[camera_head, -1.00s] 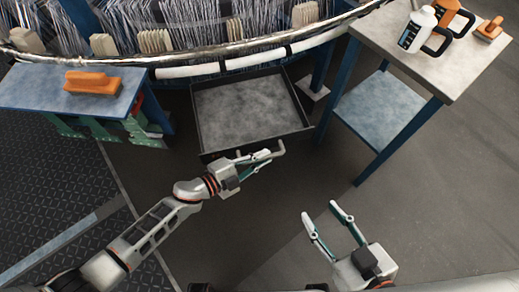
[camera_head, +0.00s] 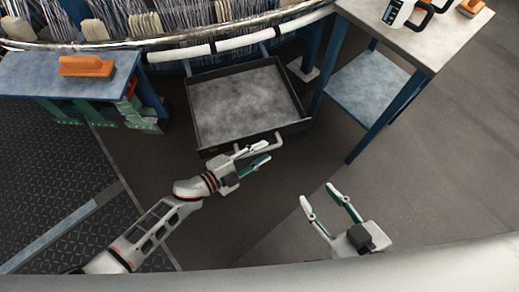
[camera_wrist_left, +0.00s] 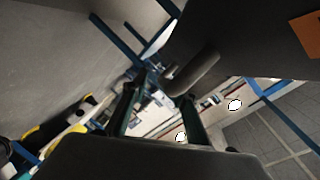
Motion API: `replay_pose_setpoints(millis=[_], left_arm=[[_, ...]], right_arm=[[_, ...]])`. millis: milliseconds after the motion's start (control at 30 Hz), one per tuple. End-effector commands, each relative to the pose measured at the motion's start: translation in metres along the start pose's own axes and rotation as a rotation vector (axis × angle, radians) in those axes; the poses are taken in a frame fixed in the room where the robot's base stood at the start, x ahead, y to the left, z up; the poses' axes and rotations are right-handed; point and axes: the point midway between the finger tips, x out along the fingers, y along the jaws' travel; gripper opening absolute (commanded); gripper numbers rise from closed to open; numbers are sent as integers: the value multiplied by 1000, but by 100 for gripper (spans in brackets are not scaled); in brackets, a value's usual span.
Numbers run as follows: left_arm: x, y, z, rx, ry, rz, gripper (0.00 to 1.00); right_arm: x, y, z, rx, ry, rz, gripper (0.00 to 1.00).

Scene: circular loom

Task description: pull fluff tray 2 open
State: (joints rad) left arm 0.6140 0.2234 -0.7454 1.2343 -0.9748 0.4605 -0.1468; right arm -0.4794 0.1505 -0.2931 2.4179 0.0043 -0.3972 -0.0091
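A dark-framed tray (camera_head: 245,103) with a grey mottled floor, taken as fluff tray 2, stands pulled out from under the circular loom. My right gripper (camera_head: 317,193) is open and empty over the floor at the lower right.
A low bench (camera_head: 30,88) with an orange brush (camera_head: 86,66) stands left. The loom's rim (camera_head: 180,54) overhangs the back. Floor before the tray is clear.

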Motion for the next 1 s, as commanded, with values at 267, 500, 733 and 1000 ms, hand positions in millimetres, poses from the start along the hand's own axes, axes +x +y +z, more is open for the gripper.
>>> replay_pose_setpoints(millis=[267,500,733,1000], left_arm=[[-1,-3,2,3,-2,-3,28],[-30,-2,2,5,-4,-1,28],[-78,-2,1,3,-3,-1,28],[-114,-1,1,1,-3,-2,28]], right_arm=[[2,0,-5,7,10,4,40],[1,0,-3,5,6,3,40],[1,0,-2,4,5,3,40],[1,0,-2,4,4,3,40]])
